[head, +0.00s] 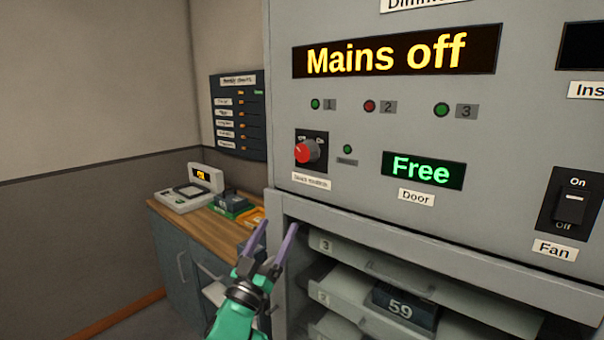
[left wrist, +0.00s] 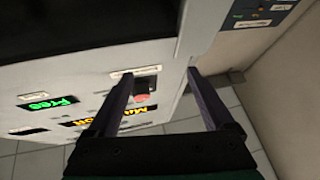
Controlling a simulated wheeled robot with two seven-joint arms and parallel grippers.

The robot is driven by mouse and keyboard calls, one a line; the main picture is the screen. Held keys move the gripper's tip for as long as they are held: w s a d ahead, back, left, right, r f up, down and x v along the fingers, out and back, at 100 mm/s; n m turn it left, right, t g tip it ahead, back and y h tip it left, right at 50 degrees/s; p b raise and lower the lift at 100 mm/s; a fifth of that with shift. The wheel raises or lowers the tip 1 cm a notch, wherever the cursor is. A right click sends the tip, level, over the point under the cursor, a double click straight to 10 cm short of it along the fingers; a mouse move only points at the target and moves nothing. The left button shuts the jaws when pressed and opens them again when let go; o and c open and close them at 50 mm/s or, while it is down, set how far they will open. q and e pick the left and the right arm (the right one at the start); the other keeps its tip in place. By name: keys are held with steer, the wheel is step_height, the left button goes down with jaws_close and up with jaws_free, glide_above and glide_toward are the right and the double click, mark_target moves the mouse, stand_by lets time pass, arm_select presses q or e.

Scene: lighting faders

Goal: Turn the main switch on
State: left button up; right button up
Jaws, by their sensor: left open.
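The main switch (head: 308,151) is a red rotary knob on a black plate at the lower left of the grey cabinet front. Its plate has an On mark at the upper right; the other mark and the label below are too small to read surely. The display (head: 400,54) above reads "Mains off". My left gripper (head: 275,232) is open and empty, below and left of the knob and apart from it. In the left wrist view the red knob (left wrist: 143,96) shows near one finger of the open gripper (left wrist: 160,80). My right gripper is not in view.
A green "Free" door display (head: 424,170) and a fan switch (head: 569,204) sit right of the knob. Below are open drawers (head: 395,275), one holding a dark block marked 59 (head: 404,306). A wooden counter (head: 190,222) with devices stands behind left. Space before the panel is clear.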

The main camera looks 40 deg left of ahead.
mark_target(301, 157)
arm_select(q)
steer(key=s+d+r+m+t+h, duration=0.3)
steer(key=s+r+m+t+h, duration=0.15)
steer(key=r+h, duration=0.2)
steer(key=shift+g, duration=0.25)
steer(key=p+x, duration=0.2)
steer(key=x, duration=0.2)
steer(key=p+x, duration=0.2)
steer(key=x, duration=0.3)
steer(key=p+x, duration=0.1)
steer(key=x, duration=0.4)
steer(key=shift+w+a+f+p, duration=0.2)
steer(key=shift+a+p, duration=0.15)
steer(key=shift+p, duration=0.05)
steer(key=shift+w+r, duration=0.2)
steer(key=shift+w, duration=0.2)
steer(key=c, duration=1.4)
